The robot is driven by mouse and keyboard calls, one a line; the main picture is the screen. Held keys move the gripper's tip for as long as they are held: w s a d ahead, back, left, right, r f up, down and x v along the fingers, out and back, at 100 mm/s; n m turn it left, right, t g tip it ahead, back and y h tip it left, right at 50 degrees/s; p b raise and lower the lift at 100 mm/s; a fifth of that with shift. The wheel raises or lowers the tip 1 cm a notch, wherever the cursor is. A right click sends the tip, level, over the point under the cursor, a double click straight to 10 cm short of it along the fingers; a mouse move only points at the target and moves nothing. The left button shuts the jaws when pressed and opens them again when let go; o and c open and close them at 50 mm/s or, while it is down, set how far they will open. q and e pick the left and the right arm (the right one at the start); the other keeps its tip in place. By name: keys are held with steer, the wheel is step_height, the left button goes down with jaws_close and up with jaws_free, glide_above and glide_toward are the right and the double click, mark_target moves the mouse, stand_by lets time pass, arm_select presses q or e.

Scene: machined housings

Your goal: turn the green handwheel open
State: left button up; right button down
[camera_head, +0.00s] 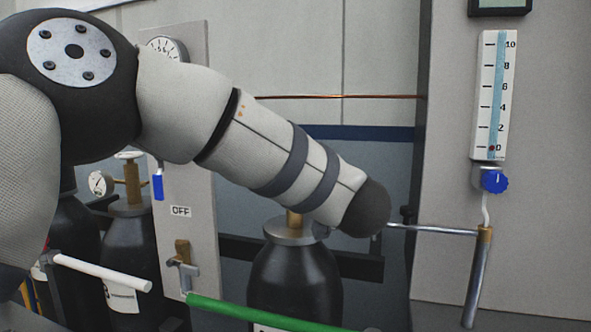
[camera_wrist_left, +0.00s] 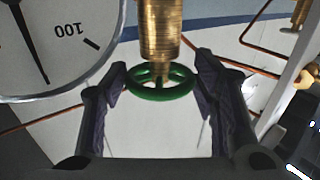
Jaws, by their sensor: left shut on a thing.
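The green handwheel (camera_wrist_left: 160,96) is in the middle of the left wrist view, below a threaded brass stem (camera_wrist_left: 160,30). My left gripper (camera_wrist_left: 162,80) has one finger on each side of the wheel and is shut on its rim. In the head view my left arm comes in from the left and crosses the middle; the handwheel and left fingers do not show there. My right gripper is in neither view.
A large dial gauge (camera_wrist_left: 45,40) is close beside the left finger. In the head view a black cylinder (camera_head: 295,280) stands below my arm. A flowmeter (camera_head: 493,95) with a blue knob (camera_head: 495,180) is on the right panel. A green bar (camera_head: 260,312) crosses the bottom.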

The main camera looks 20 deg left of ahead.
arm_select(q)
steer(key=n+g+y, duration=0.2)
steer(key=n+g+y+b, duration=0.1)
steer(key=shift+w+d+f+y, duration=0.2)
steer(key=shift+w+f+y, duration=0.1)
steer(key=shift+n+g+y+b, duration=0.5)
steer(key=shift+n+g+y, duration=0.2)
steer(key=shift+g, duration=0.1)
steer(key=shift+r+n+g, duration=0.2)
steer(key=shift+n+g, duration=0.1)
steer(key=shift+g, duration=0.1)
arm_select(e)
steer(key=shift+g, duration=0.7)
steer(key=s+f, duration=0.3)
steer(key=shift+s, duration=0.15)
arm_select(q)
steer(key=shift+r, duration=0.1)
steer(key=o, duration=1.2)
steer(key=shift+c, duration=0.2)
